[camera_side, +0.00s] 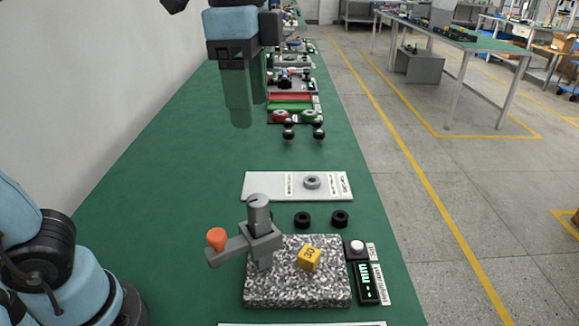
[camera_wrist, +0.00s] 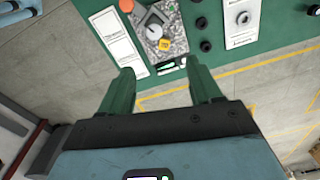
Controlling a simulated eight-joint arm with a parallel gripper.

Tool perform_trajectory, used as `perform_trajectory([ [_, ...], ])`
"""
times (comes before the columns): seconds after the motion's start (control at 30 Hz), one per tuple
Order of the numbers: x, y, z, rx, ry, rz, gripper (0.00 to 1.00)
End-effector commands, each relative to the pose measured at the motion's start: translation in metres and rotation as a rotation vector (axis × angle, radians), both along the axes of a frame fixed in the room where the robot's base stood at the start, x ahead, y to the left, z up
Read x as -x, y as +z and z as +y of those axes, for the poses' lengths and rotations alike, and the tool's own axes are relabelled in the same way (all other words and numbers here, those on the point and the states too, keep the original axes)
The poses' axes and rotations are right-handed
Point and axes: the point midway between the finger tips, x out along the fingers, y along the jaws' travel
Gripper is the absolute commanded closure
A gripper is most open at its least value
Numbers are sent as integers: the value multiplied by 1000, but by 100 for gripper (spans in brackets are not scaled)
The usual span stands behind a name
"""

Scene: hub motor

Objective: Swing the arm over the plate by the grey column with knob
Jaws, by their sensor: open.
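A speckled granite plate (camera_side: 262,291) lies on the green bench, and it also shows in the wrist view (camera_wrist: 178,42). A grey column (camera_side: 259,213) stands at its back left, with a grey arm (camera_side: 236,251) clamped on it. The arm points left and ends in an orange knob (camera_side: 216,238) beyond the plate's left edge; the knob is also in the wrist view (camera_wrist: 127,6). A yellow block marked 30 (camera_side: 309,259) sits on the plate, right of the column. My gripper (camera_side: 249,116) is open and empty, high above the bench behind the column; its green fingers frame the wrist view (camera_wrist: 158,72).
A white button (camera_side: 357,246) and a green-lit display (camera_side: 367,284) stand right of the plate. Two black rings (camera_side: 302,220) and a white board with a grey ring (camera_side: 265,185) lie behind it. Black balls (camera_side: 289,132) stand farther back. The bench left of the knob is clear.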

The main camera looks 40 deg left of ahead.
Motion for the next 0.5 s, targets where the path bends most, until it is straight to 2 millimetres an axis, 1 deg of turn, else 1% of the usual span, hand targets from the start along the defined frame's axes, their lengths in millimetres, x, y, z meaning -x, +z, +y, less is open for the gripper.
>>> perform_trajectory([
  [0.03,0,0,-6,-10,-51,27,37],
  [0.1,2,-3,-9,-20,-98,55,37],
  [0.33,2,-36,-8,-17,-86,48,37],
  [0.5,2,-49,-8,-18,-85,47,37],
])
